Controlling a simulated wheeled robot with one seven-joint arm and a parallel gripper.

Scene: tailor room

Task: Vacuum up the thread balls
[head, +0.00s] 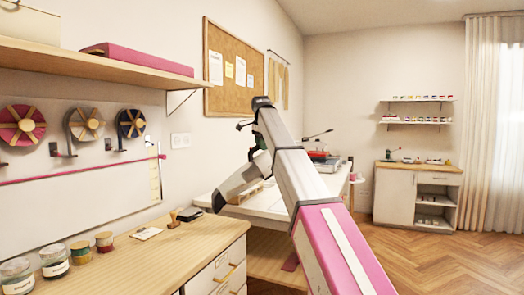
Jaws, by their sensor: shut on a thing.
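My arm, pink and white, reaches up from the lower right in the head view. Its dark end, with my gripper (254,142), shows small beside the upper arm link and is partly hidden by it. A pale grey tube-like thing with a dark tip, which looks like a handheld vacuum (243,183), hangs there, tilted down to the left. My gripper is shut on it, though the fingers are not clear. The dark tip is above or near the far corner of the wooden counter; I cannot tell the gap. I cannot make out any thread balls.
A wooden counter (130,262) at front left holds several jars and a stamp (174,219). A white-topped table (262,205) stands behind my arm with a machine on it. A white cabinet (394,196) is at the back right. The wooden floor (425,255) at right is clear.

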